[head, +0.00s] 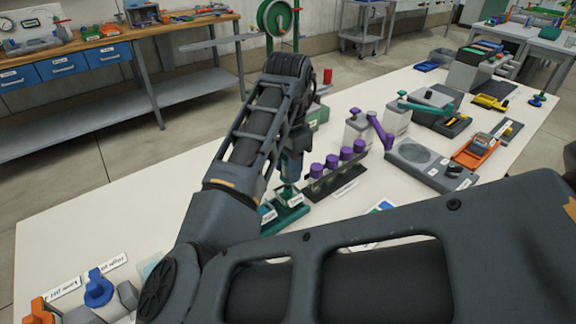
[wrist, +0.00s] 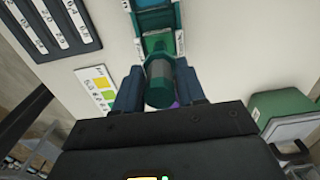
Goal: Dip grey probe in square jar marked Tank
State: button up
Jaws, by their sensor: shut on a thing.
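My gripper (wrist: 157,92) is shut on the grey probe (wrist: 158,78), a grey-green cylinder seen end-on between the two fingers in the wrist view. In the head view my gripper (head: 290,168) points down just above a green stand (head: 287,214) with white labels. The stand also shows beyond the probe in the wrist view (wrist: 158,42). My fingers hide most of the probe in the head view, and I cannot tell whether its lower end is clear of the stand. I cannot make out a square jar marked Tank; my arm covers much of the table.
A rack of purple-capped vials (head: 335,172) stands right of the stand. Behind are white bottles (head: 358,130), a purple clamp arm and a grey plate device (head: 425,160). At the front left are a blue-topped bottle (head: 98,288), an orange-topped one (head: 38,312) and pH labels (head: 108,262).

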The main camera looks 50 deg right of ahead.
jog(key=shift+r+p, duration=2.05)
jog(key=shift+r, duration=0.55)
jog(key=shift+s, duration=0.1)
